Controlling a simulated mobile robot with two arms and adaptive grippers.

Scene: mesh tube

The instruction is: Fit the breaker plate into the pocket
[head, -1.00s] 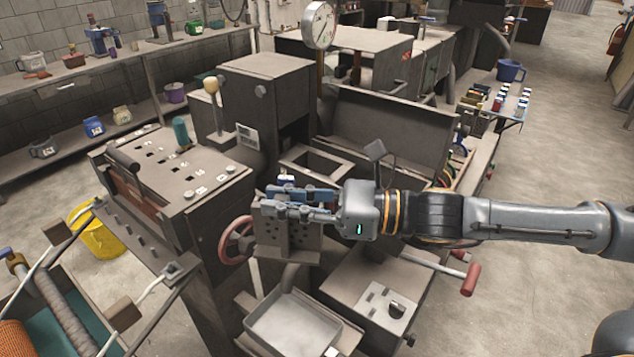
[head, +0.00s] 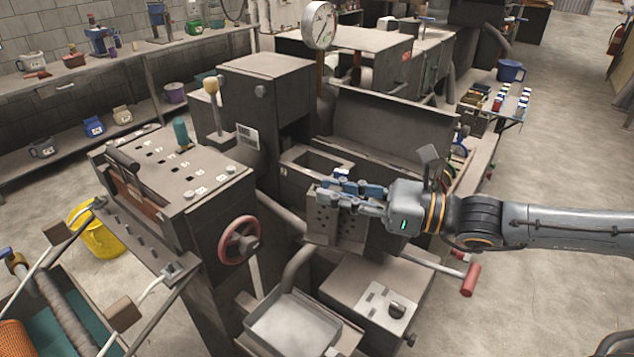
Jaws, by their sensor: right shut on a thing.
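A dark grey plate with rows of round holes (head: 324,222), which looks like the breaker plate, hangs upright in front of the machine. My right gripper (head: 345,193) comes in from the right and is shut at the plate's top edge. The fingers hide part of that edge. Behind the plate, a rectangular opening (head: 318,162) shows in the machine's top; I cannot tell whether it is the pocket. The plate's lower part is close to the machine, and contact cannot be made out. My left gripper is not in view.
A red handwheel (head: 240,240) and a control box (head: 180,175) stand left of the plate. A metal tray (head: 290,325) and a box with a black knob (head: 375,305) lie below it. A red-ended handle (head: 470,278) sticks out at right. Floor is clear farther right.

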